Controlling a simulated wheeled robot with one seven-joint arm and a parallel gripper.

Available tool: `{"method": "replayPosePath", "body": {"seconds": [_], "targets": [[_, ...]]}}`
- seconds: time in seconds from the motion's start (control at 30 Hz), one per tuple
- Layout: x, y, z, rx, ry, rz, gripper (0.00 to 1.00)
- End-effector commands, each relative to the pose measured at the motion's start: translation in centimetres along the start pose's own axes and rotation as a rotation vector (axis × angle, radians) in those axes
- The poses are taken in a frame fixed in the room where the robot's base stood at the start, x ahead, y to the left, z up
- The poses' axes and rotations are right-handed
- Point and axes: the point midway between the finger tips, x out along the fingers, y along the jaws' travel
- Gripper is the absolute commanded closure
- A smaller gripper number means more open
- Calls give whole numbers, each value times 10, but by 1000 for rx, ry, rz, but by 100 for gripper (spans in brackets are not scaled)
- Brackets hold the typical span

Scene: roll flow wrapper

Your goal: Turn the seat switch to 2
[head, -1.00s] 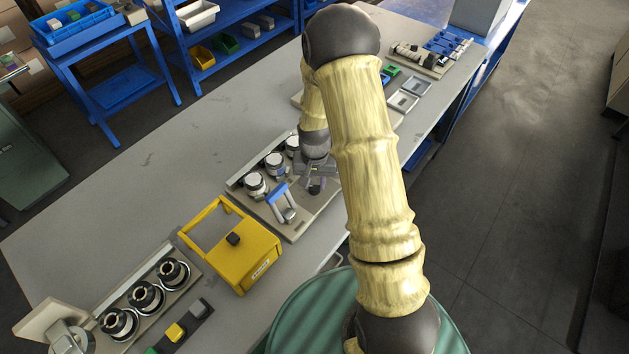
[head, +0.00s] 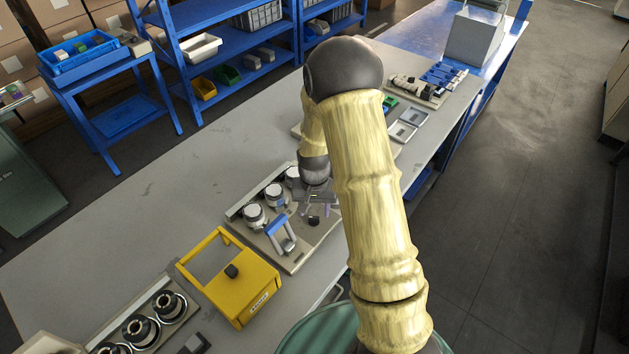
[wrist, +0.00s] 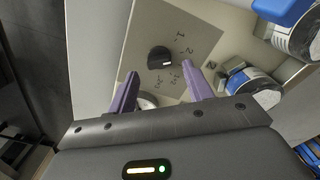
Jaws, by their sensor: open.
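The seat switch is a black rotary knob (wrist: 159,57) on a grey plate (wrist: 146,22) printed with numbers in the wrist view. A small white mark shows on the knob's lower right side. The "1" and "2" are printed to its right, with further numbers below them that I cannot read clearly. My gripper (wrist: 160,71) is open, its two purple fingers apart and pointing toward the knob, with nothing between them. In the head view the knob (head: 314,221) shows just below my gripper (head: 317,206). I cannot tell the height gap.
White-topped cylinders (head: 253,214) line the panel's back edge, and a blue handle (head: 279,232) stands left of the knob. A yellow box (head: 243,293) sits nearer on the bench. Blue-labelled cylinders (wrist: 250,86) lie right of my fingers in the wrist view.

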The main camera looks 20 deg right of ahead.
Motion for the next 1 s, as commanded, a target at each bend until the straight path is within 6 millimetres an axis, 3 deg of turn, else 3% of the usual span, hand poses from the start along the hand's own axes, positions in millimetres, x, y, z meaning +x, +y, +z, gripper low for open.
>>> {"method": "replayPosePath", "body": {"seconds": [0.7,1.0], "targets": [[-138,0,-1,1,6,-2,49],[-155,0,0,1,2,0,49]]}}
